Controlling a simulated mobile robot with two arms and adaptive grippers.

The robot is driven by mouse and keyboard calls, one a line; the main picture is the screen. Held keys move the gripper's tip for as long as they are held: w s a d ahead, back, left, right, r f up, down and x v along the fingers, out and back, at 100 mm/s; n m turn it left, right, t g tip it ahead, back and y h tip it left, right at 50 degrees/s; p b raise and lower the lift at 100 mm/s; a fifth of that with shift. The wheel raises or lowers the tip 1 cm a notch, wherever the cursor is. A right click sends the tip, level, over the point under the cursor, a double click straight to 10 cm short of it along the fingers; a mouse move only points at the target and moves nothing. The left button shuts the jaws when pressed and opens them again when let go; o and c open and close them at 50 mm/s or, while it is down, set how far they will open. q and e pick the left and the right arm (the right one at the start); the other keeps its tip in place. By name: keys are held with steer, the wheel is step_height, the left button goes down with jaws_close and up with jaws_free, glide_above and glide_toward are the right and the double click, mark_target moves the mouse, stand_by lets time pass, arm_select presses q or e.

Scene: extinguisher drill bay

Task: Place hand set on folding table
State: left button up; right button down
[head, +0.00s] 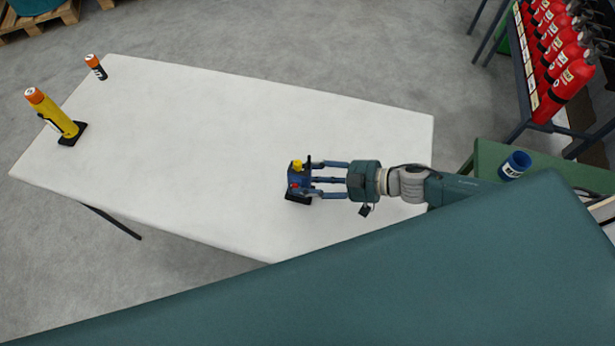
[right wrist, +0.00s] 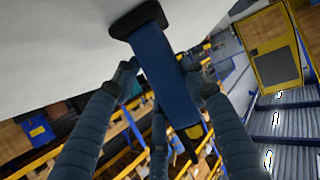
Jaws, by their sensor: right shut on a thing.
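The hand set (head: 294,181) is a blue body with a black base, a yellow top and a red spot. It is over the near right part of the white folding table (head: 200,150). My right gripper (head: 311,181) comes in from the right and is shut on its body. In the right wrist view the blue hand set (right wrist: 158,62) stands between the fingers (right wrist: 160,85), its black base at the white tabletop (right wrist: 50,35). I cannot tell whether base and tabletop touch or are slightly apart. My left gripper is not in view.
A blue cup (head: 514,165) stands on a green surface (head: 490,152) at right. Red extinguishers (head: 566,80) line a rack. The table's middle is clear.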

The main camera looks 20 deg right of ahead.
steer(key=shift+f, duration=0.15)
steer(key=c, duration=1)
jaws_free()
steer(key=shift+d+r, duration=0.1)
steer(key=shift+r, duration=0.15)
steer(key=b+v, duration=0.1)
steer(key=v, duration=1.1)
steer(key=shift+s+f, duration=0.1)
